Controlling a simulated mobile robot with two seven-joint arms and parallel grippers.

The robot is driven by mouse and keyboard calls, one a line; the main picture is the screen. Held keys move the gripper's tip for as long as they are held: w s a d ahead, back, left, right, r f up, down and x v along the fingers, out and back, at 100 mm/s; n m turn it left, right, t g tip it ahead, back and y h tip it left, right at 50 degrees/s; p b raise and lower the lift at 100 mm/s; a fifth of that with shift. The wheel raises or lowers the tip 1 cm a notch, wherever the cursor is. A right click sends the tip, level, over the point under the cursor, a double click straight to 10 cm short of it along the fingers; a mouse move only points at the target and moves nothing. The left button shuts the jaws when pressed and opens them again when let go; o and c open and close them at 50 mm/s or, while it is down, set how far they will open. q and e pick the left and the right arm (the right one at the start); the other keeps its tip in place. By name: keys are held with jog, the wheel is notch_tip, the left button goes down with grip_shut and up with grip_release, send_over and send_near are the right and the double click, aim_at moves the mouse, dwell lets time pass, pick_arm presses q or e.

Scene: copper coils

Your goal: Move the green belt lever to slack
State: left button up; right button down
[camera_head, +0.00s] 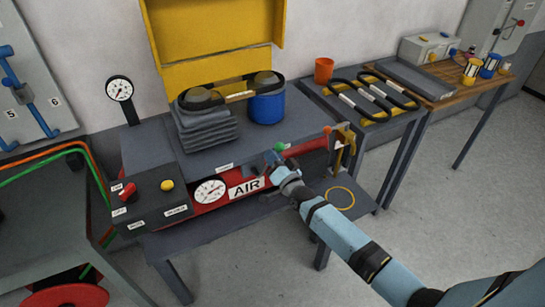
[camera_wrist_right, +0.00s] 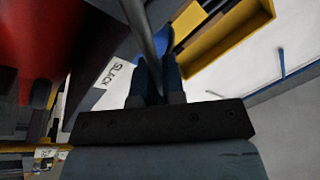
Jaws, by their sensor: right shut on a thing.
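The green belt lever shows as a green knob (camera_head: 281,146) at the front edge of the grey bench, above the red AIR tank. My right gripper (camera_head: 272,163) is at the lever, just below the knob. In the wrist view my right gripper (camera_wrist_right: 155,82) is shut on the lever's grey rod (camera_wrist_right: 143,30), which runs up between the fingertips. A SLACK label (camera_wrist_right: 114,73) lies just left of the fingers there. The lever's base is hidden. My left gripper is not in view.
A black belt runs round pulleys on the grey bench (camera_head: 215,148), above a grey stack (camera_head: 206,128) and a blue drum (camera_head: 267,107). A black control box (camera_head: 150,198) stands at left. A yellow bracket (camera_head: 345,138) is close on the right. Spare belts (camera_head: 372,98) lie on another table.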

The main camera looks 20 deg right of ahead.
jog(key=c, duration=1.2)
grip_release()
jog(key=shift+f, duration=0.1)
jog(key=v, duration=1.3)
jog(key=shift+s, duration=0.4)
jog(key=shift+d+f, duration=0.1)
